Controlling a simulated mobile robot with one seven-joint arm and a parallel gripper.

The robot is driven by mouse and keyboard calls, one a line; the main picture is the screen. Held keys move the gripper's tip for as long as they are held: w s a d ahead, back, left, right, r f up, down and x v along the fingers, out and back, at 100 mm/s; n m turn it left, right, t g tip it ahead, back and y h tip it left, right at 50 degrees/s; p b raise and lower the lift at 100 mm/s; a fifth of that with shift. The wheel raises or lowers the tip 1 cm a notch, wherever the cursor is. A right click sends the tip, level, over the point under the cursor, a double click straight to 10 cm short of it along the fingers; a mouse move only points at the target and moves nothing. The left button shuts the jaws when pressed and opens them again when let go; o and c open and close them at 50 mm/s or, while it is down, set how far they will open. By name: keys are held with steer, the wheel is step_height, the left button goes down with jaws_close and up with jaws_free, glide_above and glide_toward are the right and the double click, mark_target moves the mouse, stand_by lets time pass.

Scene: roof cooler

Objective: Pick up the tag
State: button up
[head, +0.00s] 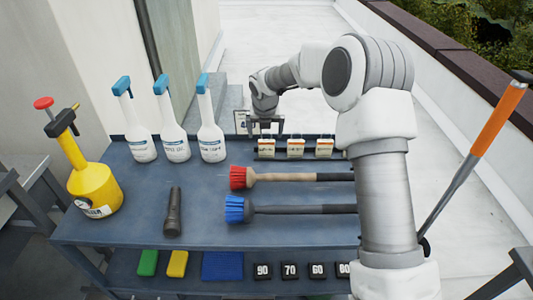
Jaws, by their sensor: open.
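My gripper (265,134) is open, pointing down, at the table's back edge above the left card. I see nothing held between its fingers. Whether it touches any card is too small to tell.
White spray bottles with blue heads (172,128) stand left of my gripper. A red brush (275,177), a blue brush (290,209), a black flashlight (173,212) and a yellow sprayer (92,185) are on the table (140,222). Sponges and numbered black blocks (289,270) lie on the lower shelf.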

mark_target(267, 141)
steer(key=x, duration=0.4)
steer(key=b+x, duration=0.1)
steer(key=x, duration=0.3)
steer(key=shift+w+d+f, duration=0.2)
steer(key=shift+w+f, duration=0.1)
steer(key=shift+c, duration=0.3)
steer(key=c, duration=1.3)
steer(key=shift+r, duration=0.15)
